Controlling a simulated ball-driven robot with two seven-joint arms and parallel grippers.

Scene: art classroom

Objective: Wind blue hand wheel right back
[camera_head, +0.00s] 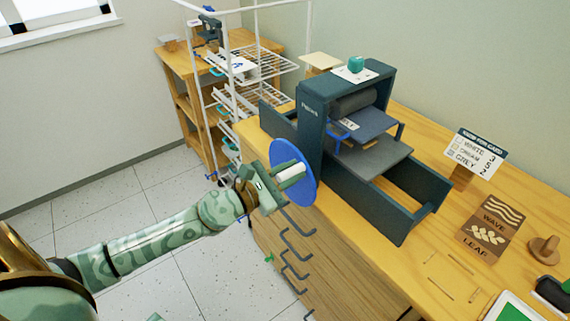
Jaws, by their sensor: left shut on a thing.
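The blue hand wheel (306,188) is a flat blue disc on the left side of the dark teal press (312,124), which stands on the wooden bench. My left gripper (288,174) is at the wheel's outer face, with its fingers shut on the wheel's white handle (290,173). The fingers hide part of the handle and of the disc. The press has a dark roller (353,102) above a grey bed (372,155). A small blue lever (343,134) shows at its front. My right gripper is not in the picture.
A white wire rack (232,100) and a wooden shelf (181,68) stand behind on the left. A sign (475,155), a wave and leaf board (490,224) and a wooden knob (543,249) occupy the bench's right.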

